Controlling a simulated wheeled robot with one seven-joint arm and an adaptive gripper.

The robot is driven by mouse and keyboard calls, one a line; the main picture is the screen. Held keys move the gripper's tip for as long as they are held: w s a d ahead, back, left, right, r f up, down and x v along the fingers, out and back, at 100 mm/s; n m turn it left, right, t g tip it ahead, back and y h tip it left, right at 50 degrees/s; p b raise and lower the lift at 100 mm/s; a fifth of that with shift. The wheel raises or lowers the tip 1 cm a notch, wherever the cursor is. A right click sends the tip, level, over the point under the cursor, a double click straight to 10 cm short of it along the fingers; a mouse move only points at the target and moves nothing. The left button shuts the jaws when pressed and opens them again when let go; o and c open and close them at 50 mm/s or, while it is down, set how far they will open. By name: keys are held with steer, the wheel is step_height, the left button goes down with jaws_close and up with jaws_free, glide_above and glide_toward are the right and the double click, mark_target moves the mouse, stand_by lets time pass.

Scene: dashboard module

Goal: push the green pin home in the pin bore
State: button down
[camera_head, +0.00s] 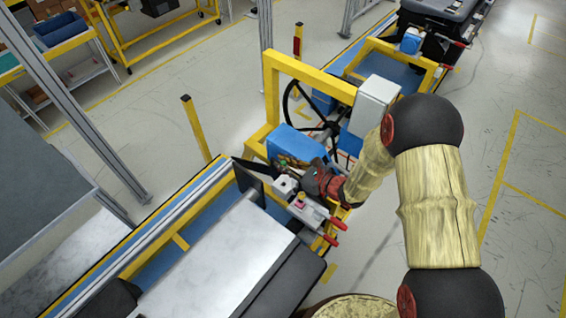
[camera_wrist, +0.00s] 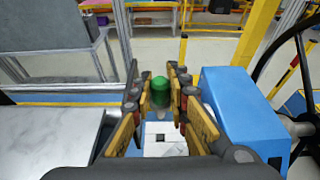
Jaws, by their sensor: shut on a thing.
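The green pin (camera_wrist: 160,90) stands upright between my fingers in the wrist view, with a paler part under its green top. My gripper (camera_wrist: 161,97) is shut on it, one finger on each side. A white block (camera_wrist: 172,149) with a dark square opening (camera_wrist: 163,138) lies below and nearer the wrist camera. I cannot tell whether the pin's lower end touches anything or which opening is the pin bore.
A blue box (camera_head: 297,147) stands close beside my gripper, with a black steering wheel (camera_head: 318,112) and yellow frame (camera_head: 272,88) behind. Red-handled clamps (camera_head: 335,230) are at the fixture's near right. A grey-white panel (camera_head: 215,262) lies at the lower left.

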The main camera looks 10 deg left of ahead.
steer(key=shift+f+b, duration=0.15)
steer(key=shift+b, duration=0.2)
steer(key=b, duration=0.5)
glide_above(284, 180)
steer(key=s, duration=0.2)
step_height(284, 180, down, 6)
steer(key=shift+r, duration=0.25)
steer(key=shift+b, duration=0.55)
stand_by(1.1)
steer(key=shift+f+b, duration=2)
steer(key=shift+f, duration=0.2)
steer(key=c, duration=1.6)
jaws_free()
steer(key=shift+c, duration=0.2)
steer(key=shift+d, duration=0.1)
